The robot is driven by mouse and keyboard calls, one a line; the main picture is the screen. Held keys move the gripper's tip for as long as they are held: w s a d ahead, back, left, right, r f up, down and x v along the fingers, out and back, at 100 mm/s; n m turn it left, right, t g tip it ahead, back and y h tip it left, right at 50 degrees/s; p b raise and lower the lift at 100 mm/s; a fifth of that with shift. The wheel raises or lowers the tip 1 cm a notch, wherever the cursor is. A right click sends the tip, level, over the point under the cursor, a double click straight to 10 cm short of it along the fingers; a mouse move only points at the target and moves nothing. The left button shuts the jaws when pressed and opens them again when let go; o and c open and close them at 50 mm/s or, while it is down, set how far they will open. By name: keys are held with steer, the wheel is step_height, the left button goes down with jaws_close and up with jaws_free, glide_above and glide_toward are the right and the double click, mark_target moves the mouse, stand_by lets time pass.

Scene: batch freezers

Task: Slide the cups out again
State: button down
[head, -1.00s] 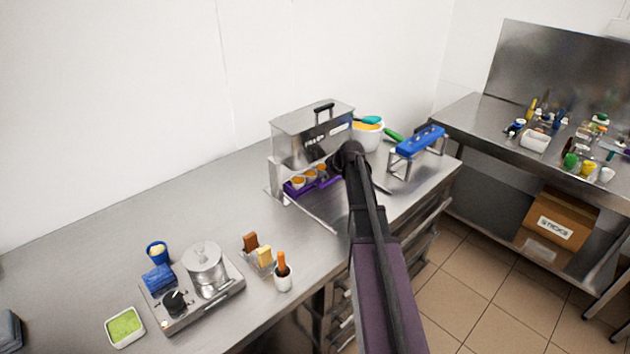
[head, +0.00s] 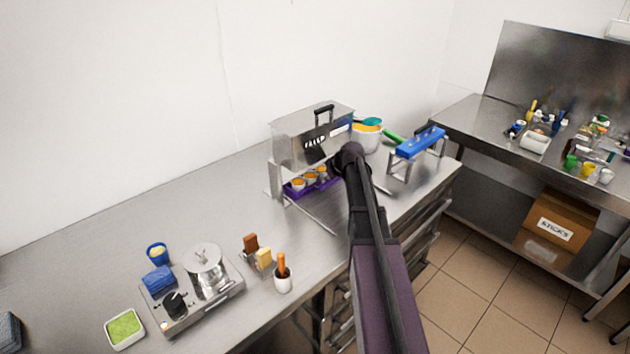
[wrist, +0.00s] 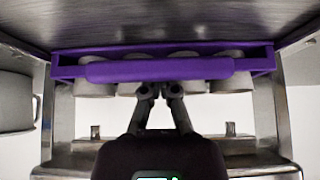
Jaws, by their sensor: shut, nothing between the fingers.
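The purple cup tray (head: 296,192) sits low under the steel box of the filling machine (head: 297,141). Several white cups with orange tops (head: 299,184) stand in it. In the wrist view the tray's purple front bar (wrist: 160,70) spans the picture, with the cups (wrist: 95,89) showing along it. My gripper (wrist: 160,91) is shut and empty, its fingertips close together at the middle of the bar. I cannot tell whether they touch it. In the head view my arm hides the fingers and the tray's right end.
A white bowl (head: 367,139) with orange contents stands beside the machine, with a blue-topped metal stand (head: 420,142) to its right. The machine's steel legs (wrist: 61,107) flank the tray. Counter room (head: 200,215) is clear to the left.

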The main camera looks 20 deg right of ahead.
steer(key=shift+s, duration=0.15)
steer(key=shift+s+d, duration=0.9)
steer(key=shift+s, duration=1.45)
steer(key=shift+s+d, duration=0.9)
steer(key=shift+s, duration=1.5)
steer(key=shift+s+d, duration=0.9)
steer(key=shift+s, duration=1.45)
steer(key=shift+w+a, duration=0.1)
steer(key=shift+w, duration=0.15)
steer(key=shift+p+v, duration=2.5)
steer(key=shift+v, duration=0.45)
steer(key=shift+w+a, duration=0.1)
steer(key=shift+w, duration=0.1)
